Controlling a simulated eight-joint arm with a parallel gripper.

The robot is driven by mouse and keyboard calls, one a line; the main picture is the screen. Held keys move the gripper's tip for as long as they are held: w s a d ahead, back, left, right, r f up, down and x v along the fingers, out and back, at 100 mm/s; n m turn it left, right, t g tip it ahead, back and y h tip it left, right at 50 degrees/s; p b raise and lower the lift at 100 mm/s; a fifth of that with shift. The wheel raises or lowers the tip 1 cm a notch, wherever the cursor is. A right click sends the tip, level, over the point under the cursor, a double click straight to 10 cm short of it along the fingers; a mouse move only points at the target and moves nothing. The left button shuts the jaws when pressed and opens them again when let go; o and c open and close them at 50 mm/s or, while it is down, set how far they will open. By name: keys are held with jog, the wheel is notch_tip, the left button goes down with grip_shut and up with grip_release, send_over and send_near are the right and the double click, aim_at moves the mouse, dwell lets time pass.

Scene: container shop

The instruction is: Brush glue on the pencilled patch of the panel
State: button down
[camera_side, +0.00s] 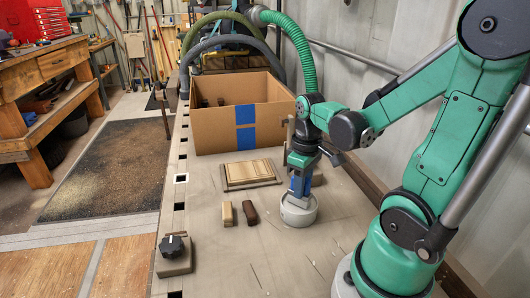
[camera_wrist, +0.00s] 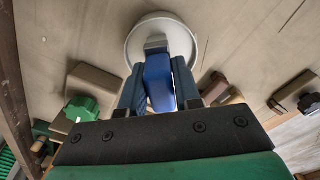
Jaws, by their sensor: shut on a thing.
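My gripper (camera_side: 299,186) is upright over a white round pot (camera_side: 299,212) on the bench. In the wrist view, my gripper (camera_wrist: 159,92) is shut on a blue handle (camera_wrist: 159,82), which looks like the glue brush. The handle's lower end is at the white pot (camera_wrist: 135,44); whether bristles dip in glue is hidden. The panel (camera_side: 235,183), a wooden board with a lighter striped middle, lies flat to the left of the pot, behind it. No pencilled patch can be made out at this size.
A pale block (camera_side: 228,214) and a dark brown block (camera_side: 250,213) lie left of the pot. A black knob on a base (camera_side: 173,257) stands at the bench's front left. An open cardboard box (camera_side: 213,128) stands behind the panel.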

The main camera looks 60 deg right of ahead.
jog(key=shift+r, duration=3.35)
